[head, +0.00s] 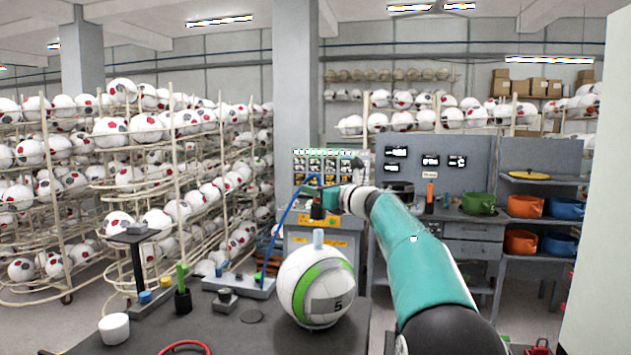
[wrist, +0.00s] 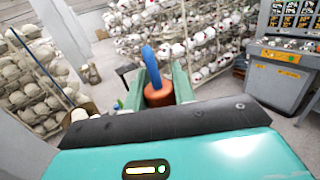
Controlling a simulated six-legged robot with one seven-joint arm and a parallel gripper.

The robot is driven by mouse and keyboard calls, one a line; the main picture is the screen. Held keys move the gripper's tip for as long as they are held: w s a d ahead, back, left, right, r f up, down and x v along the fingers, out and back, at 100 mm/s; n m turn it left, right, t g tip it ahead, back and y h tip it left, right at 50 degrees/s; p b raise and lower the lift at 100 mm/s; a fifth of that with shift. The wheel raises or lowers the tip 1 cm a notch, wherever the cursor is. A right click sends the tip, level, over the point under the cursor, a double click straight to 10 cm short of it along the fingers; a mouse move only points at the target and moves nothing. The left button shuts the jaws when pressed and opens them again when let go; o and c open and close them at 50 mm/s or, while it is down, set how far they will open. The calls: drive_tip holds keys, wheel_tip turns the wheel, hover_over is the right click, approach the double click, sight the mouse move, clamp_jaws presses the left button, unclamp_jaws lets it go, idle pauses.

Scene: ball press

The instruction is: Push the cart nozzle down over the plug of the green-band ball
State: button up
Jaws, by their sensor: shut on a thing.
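The green-band ball (head: 317,288), white with a green stripe and a "5" on a grey patch, sits on the dark table. Its pale blue plug (head: 318,238) stands upright on top. My gripper (head: 320,198) is above the plug and shut on the cart nozzle (head: 317,208), a short dark cylinder with a blue hose (head: 283,225). A gap shows between nozzle and plug. In the wrist view my gripper (wrist: 158,86) has green fingers on either side of the orange-brown nozzle (wrist: 159,94), with the blue hose rising from it. The ball and plug are hidden there.
On the table (head: 130,340) are a white round tub (head: 114,328), a red ring (head: 185,346), a grey block with knobs (head: 238,286) and a dark cup with green sticks (head: 183,300). Ball racks (head: 60,190) stand behind. A workbench (head: 470,215) with coloured pans is at right.

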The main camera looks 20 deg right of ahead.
sight(322, 215)
drive_tip(key=shift+s+f, duration=0.3)
drive_tip(key=shift+s, duration=0.3)
drive_tip(key=shift+w+f, duration=0.5)
drive_tip(key=shift+f, duration=0.2)
drive_tip(key=shift+s, duration=0.3)
drive_tip(key=shift+w, duration=0.2)
drive_tip(key=shift+s, duration=0.15)
drive_tip(key=shift+w+a+f, duration=0.1)
drive_tip(key=shift+f, duration=0.95)
drive_tip(key=shift+w+f, duration=0.1)
drive_tip(key=shift+f, duration=0.95)
drive_tip(key=o, duration=1.1)
